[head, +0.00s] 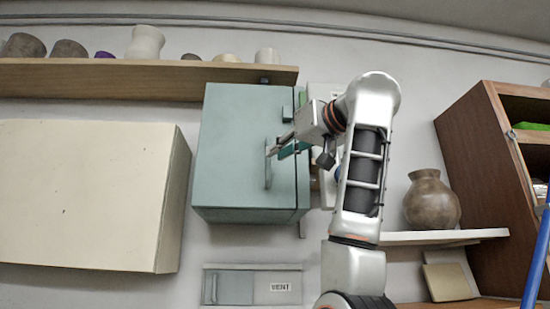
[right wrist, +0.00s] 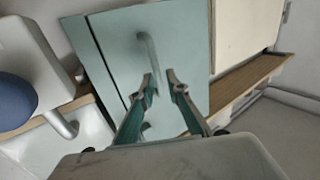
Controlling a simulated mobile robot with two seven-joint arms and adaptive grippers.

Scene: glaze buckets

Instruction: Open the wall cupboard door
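The wall cupboard (head: 235,150) is a pale teal box on the wall, and its door looks shut. A vertical bar handle (head: 268,168) sits near the door's right edge. In the right wrist view the handle (right wrist: 147,50) stands out from the teal door (right wrist: 185,40). My right gripper (head: 277,149) is at the handle's upper part in the head view. In the right wrist view the gripper (right wrist: 160,76) is open, with its fingertips spread near the handle's end. I cannot tell whether they touch it. My left gripper is not in view.
A wooden shelf (head: 130,78) with several pots runs above the cupboard. A cream cabinet (head: 85,195) hangs to the left. On the right, a brown vase (head: 431,200) stands on a white shelf (head: 440,237) beside a wooden cabinet (head: 485,170). A grey panel (head: 252,287) is below.

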